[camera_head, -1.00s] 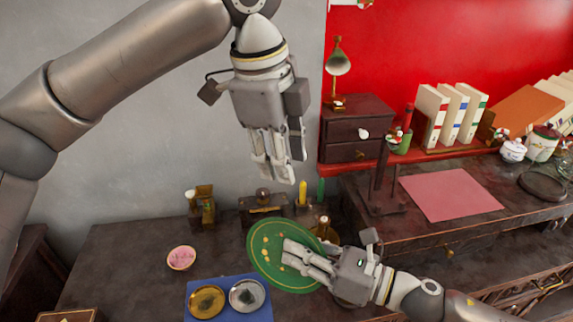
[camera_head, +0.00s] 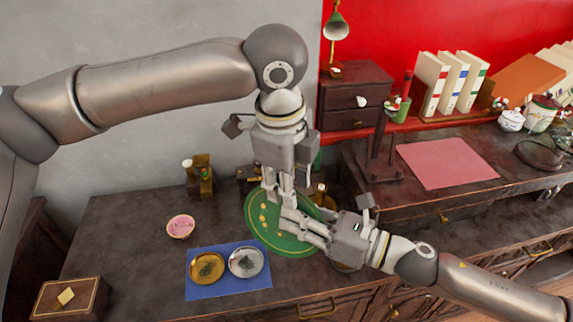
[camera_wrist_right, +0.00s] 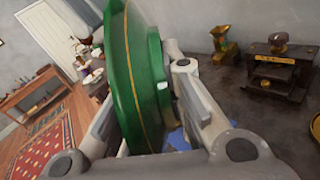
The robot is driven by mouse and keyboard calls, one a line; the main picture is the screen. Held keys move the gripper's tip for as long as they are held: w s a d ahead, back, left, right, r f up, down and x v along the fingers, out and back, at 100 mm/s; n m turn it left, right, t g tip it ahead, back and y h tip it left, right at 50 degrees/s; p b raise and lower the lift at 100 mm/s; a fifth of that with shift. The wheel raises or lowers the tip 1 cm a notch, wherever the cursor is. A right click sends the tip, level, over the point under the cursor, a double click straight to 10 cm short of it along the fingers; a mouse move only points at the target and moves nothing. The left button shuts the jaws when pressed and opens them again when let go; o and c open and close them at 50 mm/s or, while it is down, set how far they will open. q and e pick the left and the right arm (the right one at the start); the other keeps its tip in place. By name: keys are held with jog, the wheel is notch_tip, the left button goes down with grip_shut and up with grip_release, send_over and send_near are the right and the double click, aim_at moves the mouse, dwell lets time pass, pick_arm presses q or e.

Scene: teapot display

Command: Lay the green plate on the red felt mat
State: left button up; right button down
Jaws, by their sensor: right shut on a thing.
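The green plate (camera_head: 265,232) with small yellow marks is tilted, held above the dark table on the left. My right gripper (camera_head: 290,224) is shut on it. In the right wrist view the plate (camera_wrist_right: 128,80) stands nearly edge-on between the fingers. My left gripper (camera_head: 279,200) points down at the plate, its fingertips overlapping the plate's face beside the right fingers. Whether it touches the plate, and how wide its fingers are, cannot be told. The red felt mat (camera_head: 447,163) looks pinkish, lies flat and bare on the desk at right.
A blue mat (camera_head: 230,286) with a gold dish (camera_head: 207,268) and a silver dish (camera_head: 246,262) lies near the plate. A pink bowl (camera_head: 181,226) stands left of it. A dark wooden stand (camera_head: 380,165) stands left of the red mat; books (camera_head: 453,85) are behind.

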pick_arm(q)
jog(key=shift+f, duration=0.35)
grip_shut()
pick_arm(e)
jog(key=c, duration=1.4)
grip_release()
jog(key=shift+c, duration=0.2)
